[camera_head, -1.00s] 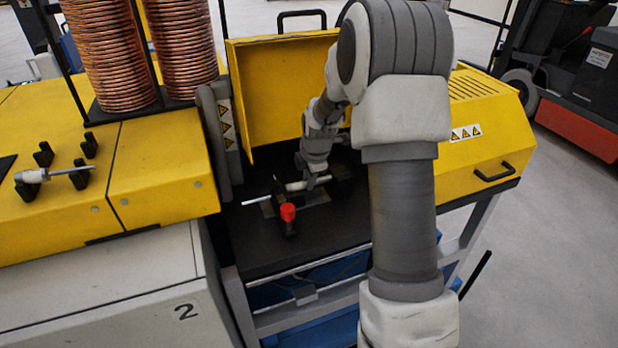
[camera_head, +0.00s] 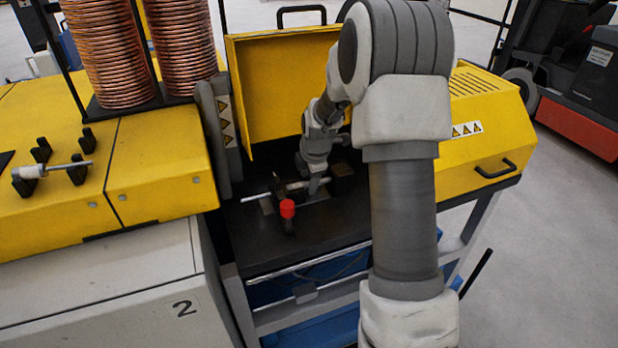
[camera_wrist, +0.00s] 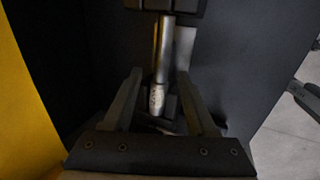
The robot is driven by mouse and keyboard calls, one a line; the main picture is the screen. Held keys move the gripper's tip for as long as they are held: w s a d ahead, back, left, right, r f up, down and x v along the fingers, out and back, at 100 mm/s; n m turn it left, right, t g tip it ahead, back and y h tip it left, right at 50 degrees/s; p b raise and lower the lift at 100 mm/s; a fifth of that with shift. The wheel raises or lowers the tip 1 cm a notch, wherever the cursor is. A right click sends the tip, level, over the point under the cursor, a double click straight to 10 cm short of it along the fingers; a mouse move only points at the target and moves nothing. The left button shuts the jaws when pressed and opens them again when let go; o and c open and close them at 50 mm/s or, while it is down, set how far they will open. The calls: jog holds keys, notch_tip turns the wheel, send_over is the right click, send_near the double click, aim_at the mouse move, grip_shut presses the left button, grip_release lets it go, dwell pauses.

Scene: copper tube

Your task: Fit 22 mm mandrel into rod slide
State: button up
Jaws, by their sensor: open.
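My gripper (camera_head: 297,188) is over the black bed of the yellow machine, with its fingers apart. In the wrist view, my open gripper (camera_wrist: 160,75) has one finger on each side of a metal mandrel (camera_wrist: 164,50) with a pale, speckled end. The mandrel runs up to a dark block (camera_wrist: 166,4) at the top of that view. In the head view, the mandrel's pale part (camera_head: 295,185) shows between the fingers, and a silver rod (camera_head: 254,197) sticks out to the left. The seating in the slide is hidden. A similar mandrel (camera_head: 32,172) rests in black holders on the left yellow top.
A red knob (camera_head: 287,208) stands just in front of my gripper. The raised yellow cover (camera_head: 280,90) is behind, and a yellow housing (camera_head: 480,130) is to the right. Copper coils (camera_head: 105,50) stand at the back left. The front of the black bed (camera_head: 310,235) is clear.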

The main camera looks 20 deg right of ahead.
jog(key=v, duration=1.7)
jog(key=shift+r+p, duration=0.2)
jog(key=shift+p, duration=0.15)
jog(key=s+a+r+m+t, duration=0.1)
jog(key=s+a+r+m, duration=0.25)
jog(key=s, duration=0.25)
jog(key=s+a+r+m, duration=0.3)
jog(key=s+r+m, duration=0.1)
jog(key=s+r, duration=0.15)
jog(key=s+a+f+m, duration=0.2)
jog(key=s+m, duration=0.3)
jog(key=s, duration=0.2)
jog(key=s+a+f+m, duration=0.2)
jog(key=s+m, duration=0.3)
jog(key=s, duration=0.2)
jog(key=shift+s+a+f, duration=0.3)
